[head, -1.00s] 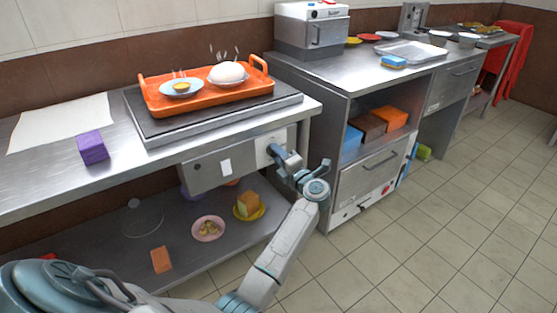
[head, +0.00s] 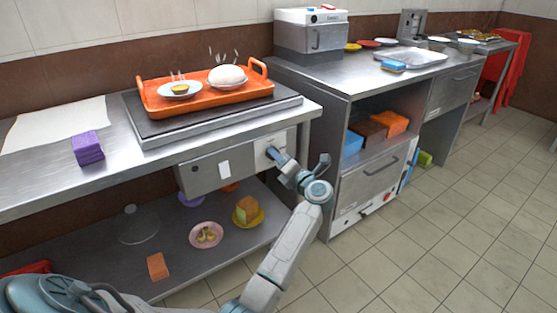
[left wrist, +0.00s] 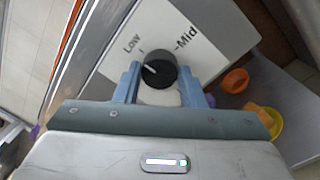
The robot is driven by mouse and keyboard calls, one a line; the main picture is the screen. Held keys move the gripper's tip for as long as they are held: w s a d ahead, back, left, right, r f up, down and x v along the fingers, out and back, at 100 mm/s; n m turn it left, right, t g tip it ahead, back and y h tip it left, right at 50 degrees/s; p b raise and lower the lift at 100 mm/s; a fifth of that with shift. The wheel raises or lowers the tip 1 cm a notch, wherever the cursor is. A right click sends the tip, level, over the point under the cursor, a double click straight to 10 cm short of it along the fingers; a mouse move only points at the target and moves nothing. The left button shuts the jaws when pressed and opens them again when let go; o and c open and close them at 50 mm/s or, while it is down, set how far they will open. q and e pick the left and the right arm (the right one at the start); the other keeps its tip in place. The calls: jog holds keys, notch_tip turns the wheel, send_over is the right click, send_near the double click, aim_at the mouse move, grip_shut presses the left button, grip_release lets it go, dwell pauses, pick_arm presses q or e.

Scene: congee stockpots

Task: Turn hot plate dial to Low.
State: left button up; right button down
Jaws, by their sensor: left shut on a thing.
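The hot plate (head: 170,134) sits on the steel counter, with its control panel (head: 215,172) on the front below. In the left wrist view the black dial (left wrist: 158,70) is between the fingers of my left gripper (left wrist: 160,84), which is shut on it. The dial's white mark points left and slightly up, near the "Low" label (left wrist: 132,44). The "Mid" label (left wrist: 187,38) is up and to the right. In the head view my left gripper (head: 273,153) reaches the panel's right end and hides the dial. My right gripper is not in view.
An orange tray (head: 155,112) with a plate and a steaming white item stands on the hot plate. A purple block (head: 88,148) lies on the counter at left. The lower shelf holds a pink bowl (head: 206,235) and other items. Floor at right is clear.

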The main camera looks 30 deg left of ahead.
pick_arm(q)
jog(key=shift+f, duration=0.1)
jog(key=o, duration=1)
jog(key=shift+p+v, duration=0.3)
jog(key=shift+v, duration=5.1)
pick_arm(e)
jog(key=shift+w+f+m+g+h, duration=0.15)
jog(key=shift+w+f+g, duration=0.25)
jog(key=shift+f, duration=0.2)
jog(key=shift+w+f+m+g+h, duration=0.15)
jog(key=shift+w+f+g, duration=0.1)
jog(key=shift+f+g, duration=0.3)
pick_arm(q)
jog(key=shift+s, duration=0.1)
